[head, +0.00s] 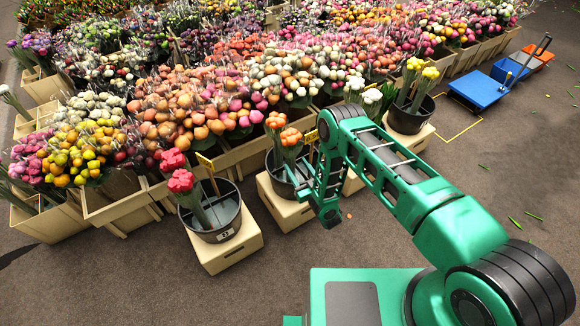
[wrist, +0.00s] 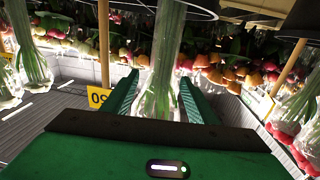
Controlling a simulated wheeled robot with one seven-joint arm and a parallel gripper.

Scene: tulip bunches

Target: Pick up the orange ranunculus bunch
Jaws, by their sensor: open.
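The orange ranunculus bunch (head: 289,138) stands in a dark bucket on a pale block, left of my arm in the head view. Its orange heads are up and its green stems run down into the bucket. In the wrist view, my gripper (wrist: 158,88) is open, with one green finger on each side of a bundle of pale green stems (wrist: 165,60). The stems pass between the fingers, and the flower heads of this bundle are not visible there. In the head view, my arm hides part of the bucket, and the fingers are hard to make out.
A bucket with red bunches (head: 223,222) stands to the left on its own block. Crates full of flowers (head: 120,205) line the back. A blue trolley (head: 478,90) stands far right.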

